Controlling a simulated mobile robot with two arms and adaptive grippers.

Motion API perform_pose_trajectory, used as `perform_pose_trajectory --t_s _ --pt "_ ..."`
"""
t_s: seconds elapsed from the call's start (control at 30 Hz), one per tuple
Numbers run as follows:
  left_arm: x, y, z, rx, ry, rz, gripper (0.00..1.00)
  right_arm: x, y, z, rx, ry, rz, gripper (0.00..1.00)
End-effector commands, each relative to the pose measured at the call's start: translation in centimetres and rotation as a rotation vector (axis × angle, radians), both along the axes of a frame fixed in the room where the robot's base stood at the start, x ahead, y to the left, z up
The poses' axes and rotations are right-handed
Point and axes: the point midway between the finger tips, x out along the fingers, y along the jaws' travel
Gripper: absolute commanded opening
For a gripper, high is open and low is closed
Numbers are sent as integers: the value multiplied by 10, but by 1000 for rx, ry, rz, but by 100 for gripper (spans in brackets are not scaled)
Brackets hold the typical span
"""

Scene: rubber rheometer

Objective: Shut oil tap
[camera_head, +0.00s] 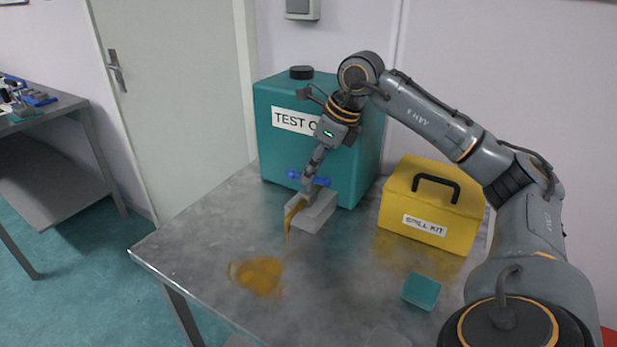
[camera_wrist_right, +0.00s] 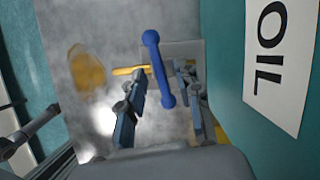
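A teal oil container (camera_head: 270,150) stands at the back of the table, its label partly hidden by my right arm. Its blue tap handle (camera_head: 295,175) is low on the front and also shows as a blue bar in the wrist view (camera_wrist_right: 151,50). Amber oil (camera_head: 289,222) runs from the tap over a grey block (camera_head: 315,215). My right gripper (camera_head: 308,182) is at the tap. In the wrist view its fingers (camera_wrist_right: 162,82) are apart, one on each side of the handle; I cannot tell if they touch it. My left gripper is not in view.
An amber oil puddle (camera_head: 258,274) lies on the grey table (camera_head: 200,235). A yellow spill kit box (camera_head: 400,195) stands to the right and a small teal block (camera_head: 421,291) lies near the front. A second table (camera_head: 50,115) with tools is at far left.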

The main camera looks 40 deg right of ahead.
Motion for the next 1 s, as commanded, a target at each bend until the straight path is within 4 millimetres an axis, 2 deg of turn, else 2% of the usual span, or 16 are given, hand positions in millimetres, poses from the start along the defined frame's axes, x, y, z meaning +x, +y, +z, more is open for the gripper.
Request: perform_pose_trajectory --t_s 0.03,0.2,0.53,0.7,1.0 --pt "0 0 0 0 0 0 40 2 2 -8 0 4 1 34" --pt "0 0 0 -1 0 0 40 7 4 -20 2 1 1 34" --pt "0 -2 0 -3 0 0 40 9 5 -23 1 0 0 34" --pt "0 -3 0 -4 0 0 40 9 5 -22 1 0 0 0" --pt "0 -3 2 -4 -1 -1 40 8 5 -21 0 0 -50 0"
